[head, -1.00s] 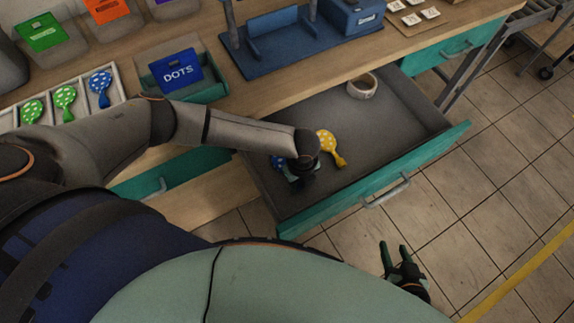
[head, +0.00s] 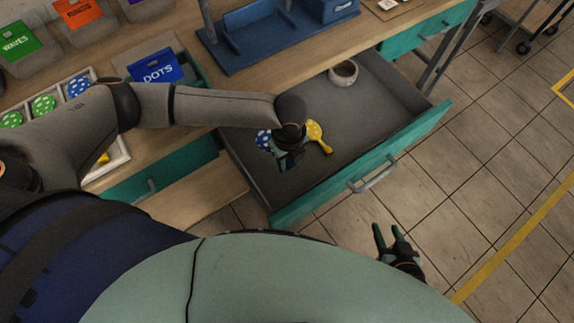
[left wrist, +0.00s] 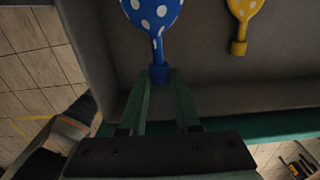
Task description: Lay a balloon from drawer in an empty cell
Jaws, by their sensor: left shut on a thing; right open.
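The open drawer (head: 365,120) holds a yellow dotted balloon (head: 316,132) and a blue dotted balloon (head: 263,139). My left gripper (head: 284,162) is low inside the drawer, just left of the yellow balloon. In the left wrist view its fingers (left wrist: 160,80) are shut on the neck of the blue balloon (left wrist: 152,14); the yellow balloon (left wrist: 241,12) lies apart to the right. I cannot tell whether the blue balloon is lifted. A white divided tray (head: 122,158) on the bench holds balloons, partly hidden by my left arm. My right gripper (head: 384,238) is open and empty over the floor.
A round cup-like container (head: 343,73) stands at the drawer's back. A blue DOTS box (head: 158,66) and a blue fixture (head: 250,52) are on the bench behind. WAVES (head: 22,42) and orange-labelled bins stand at the back left. The drawer front (head: 400,148) is a raised edge.

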